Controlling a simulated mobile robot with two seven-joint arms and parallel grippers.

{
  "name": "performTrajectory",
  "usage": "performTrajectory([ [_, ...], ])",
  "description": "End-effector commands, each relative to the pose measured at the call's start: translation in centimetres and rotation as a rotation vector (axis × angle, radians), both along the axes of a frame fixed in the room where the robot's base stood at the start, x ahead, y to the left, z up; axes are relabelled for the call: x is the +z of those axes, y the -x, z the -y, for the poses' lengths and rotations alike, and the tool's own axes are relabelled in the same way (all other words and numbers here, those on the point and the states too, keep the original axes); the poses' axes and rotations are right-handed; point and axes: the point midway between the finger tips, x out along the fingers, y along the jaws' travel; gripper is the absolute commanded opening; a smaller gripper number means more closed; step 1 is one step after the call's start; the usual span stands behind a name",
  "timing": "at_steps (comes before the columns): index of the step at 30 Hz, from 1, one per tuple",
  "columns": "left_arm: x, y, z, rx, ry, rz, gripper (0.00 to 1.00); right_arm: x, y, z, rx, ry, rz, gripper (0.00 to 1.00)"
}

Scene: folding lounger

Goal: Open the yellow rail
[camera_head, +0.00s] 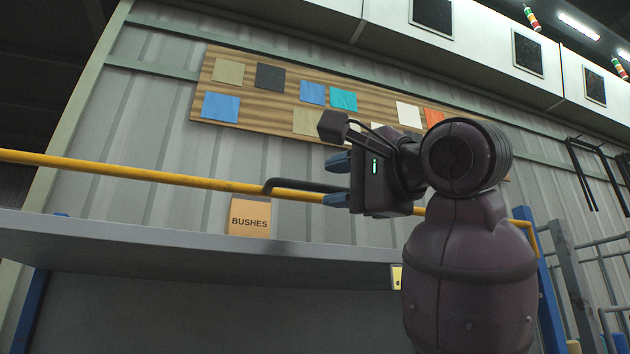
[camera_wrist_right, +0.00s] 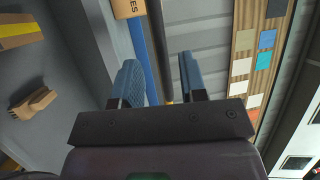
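The yellow rail (camera_head: 150,174) runs across the head view, sloping gently down to the right, above a grey shelf. A dark bar with a bent end (camera_head: 305,186) lies along it near the middle. My right gripper (camera_head: 338,181) is at the right end of this dark bar, with its blue fingertips above and below it. In the right wrist view the two blue fingers (camera_wrist_right: 160,80) stand apart, and the dark bar (camera_wrist_right: 158,45) runs into the gap between them. I cannot tell whether either finger touches it. My right arm hides part of the rail. My left gripper is out of view.
The grey shelf edge (camera_head: 190,239) lies below the rail, with a "BUSHES" box (camera_head: 249,217) close to the gripper. A wooden board with coloured sheets (camera_head: 260,103) hangs on the wall behind.

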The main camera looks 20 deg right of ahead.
Motion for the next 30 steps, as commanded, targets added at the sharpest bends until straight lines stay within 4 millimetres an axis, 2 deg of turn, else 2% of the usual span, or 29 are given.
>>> performTrajectory([
  [3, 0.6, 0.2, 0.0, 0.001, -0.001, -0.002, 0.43, 0.5, -1.8, -0.9, 0.002, 0.0, -0.002, 0.39],
  [9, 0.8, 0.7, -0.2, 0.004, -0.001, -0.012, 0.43, 0.9, -3.8, -1.8, 0.0, 0.0, -0.001, 0.39],
  [22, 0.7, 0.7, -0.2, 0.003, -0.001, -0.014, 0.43, 0.9, -4.6, -2.2, 0.001, 0.0, 0.001, 0.39],
  [23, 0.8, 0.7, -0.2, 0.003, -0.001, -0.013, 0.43, 0.9, -4.6, -2.1, 0.001, 0.0, 0.001, 0.37],
  [30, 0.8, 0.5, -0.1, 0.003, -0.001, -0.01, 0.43, 0.9, -4.6, -2.1, 0.001, 0.0, 0.001, 0.01],
])
